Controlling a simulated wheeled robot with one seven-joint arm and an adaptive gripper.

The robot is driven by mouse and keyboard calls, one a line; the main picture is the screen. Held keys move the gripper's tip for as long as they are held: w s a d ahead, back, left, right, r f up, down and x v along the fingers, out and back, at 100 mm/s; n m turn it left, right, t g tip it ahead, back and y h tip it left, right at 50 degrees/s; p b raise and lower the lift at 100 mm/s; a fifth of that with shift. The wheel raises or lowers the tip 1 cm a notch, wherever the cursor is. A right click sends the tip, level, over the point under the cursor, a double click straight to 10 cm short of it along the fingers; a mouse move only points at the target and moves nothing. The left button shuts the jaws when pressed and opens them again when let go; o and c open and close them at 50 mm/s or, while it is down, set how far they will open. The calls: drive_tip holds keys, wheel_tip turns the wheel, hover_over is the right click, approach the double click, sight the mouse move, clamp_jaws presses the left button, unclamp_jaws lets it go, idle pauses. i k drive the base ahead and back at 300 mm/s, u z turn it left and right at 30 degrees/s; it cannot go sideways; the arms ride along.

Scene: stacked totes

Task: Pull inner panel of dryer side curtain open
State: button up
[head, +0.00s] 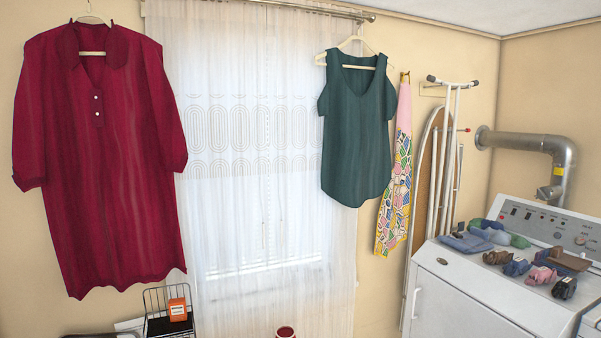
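A sheer white curtain (335,270) with rows of oval pattern hangs from a metal rod (310,9) across a bright window (262,225). The side nearer the dryer hangs at the right, partly behind a dark green top on a hanger (357,130). The sheer cloth covers the window, whose frame shows through faintly. I cannot make out where one panel ends and another begins. My gripper is not in view.
A long dark red garment (100,170) hangs at the left. The white dryer (470,295), with shoes and folded cloth on top, stands at the right. A folded ironing board (428,165) and patterned cloth (396,190) are beside the curtain. A wire rack (152,300) stands low left.

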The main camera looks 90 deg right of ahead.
sight(284, 61)
drive_tip(key=z, duration=2.7)
